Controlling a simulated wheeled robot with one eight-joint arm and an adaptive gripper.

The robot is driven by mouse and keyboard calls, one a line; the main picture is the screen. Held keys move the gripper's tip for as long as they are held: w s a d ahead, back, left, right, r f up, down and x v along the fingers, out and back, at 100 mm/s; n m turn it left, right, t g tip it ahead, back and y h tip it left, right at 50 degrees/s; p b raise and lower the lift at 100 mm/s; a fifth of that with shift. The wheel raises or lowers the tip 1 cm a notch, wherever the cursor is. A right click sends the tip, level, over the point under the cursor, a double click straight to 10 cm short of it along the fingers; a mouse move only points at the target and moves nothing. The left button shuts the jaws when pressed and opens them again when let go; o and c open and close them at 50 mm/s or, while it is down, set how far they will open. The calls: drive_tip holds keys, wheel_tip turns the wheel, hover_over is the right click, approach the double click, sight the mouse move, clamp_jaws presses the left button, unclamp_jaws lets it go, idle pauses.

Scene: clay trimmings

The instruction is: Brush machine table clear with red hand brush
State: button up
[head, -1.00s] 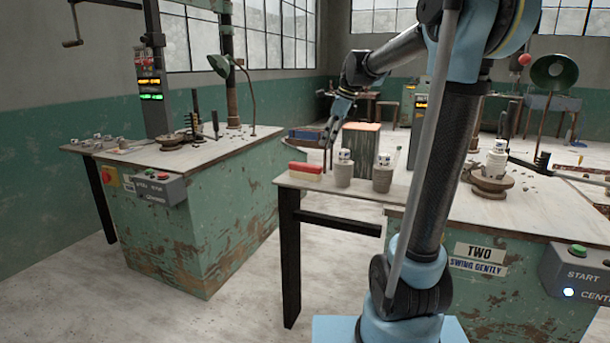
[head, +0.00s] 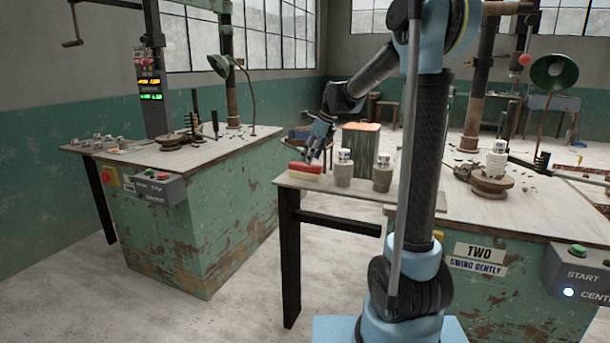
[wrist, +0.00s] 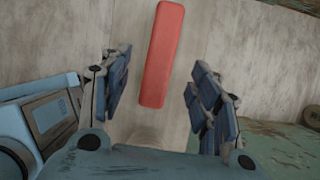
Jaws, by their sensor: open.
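The red hand brush (head: 304,171) lies on the left end of the near machine's side shelf (head: 340,188), red back up, pale bristles below. In the wrist view the brush (wrist: 163,55) runs lengthwise, ahead of and between my fingers. My gripper (head: 318,152) is open and empty, just above and behind the brush in the head view. The machine table (head: 525,218) bears dark clay crumbs around a turntable (head: 490,181) with a pale pot (head: 496,160).
Two clay pots with white-and-blue tops (head: 343,168) (head: 382,174) stand on the shelf right of the brush. Another machine table (head: 180,150) with a lamp is at left. Open floor (head: 250,300) lies between the machines.

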sight(305, 168)
drive_tip(key=shift+x, duration=3.45)
drive_tip(key=shift+r, duration=0.1)
drive_tip(key=c, duration=1.2)
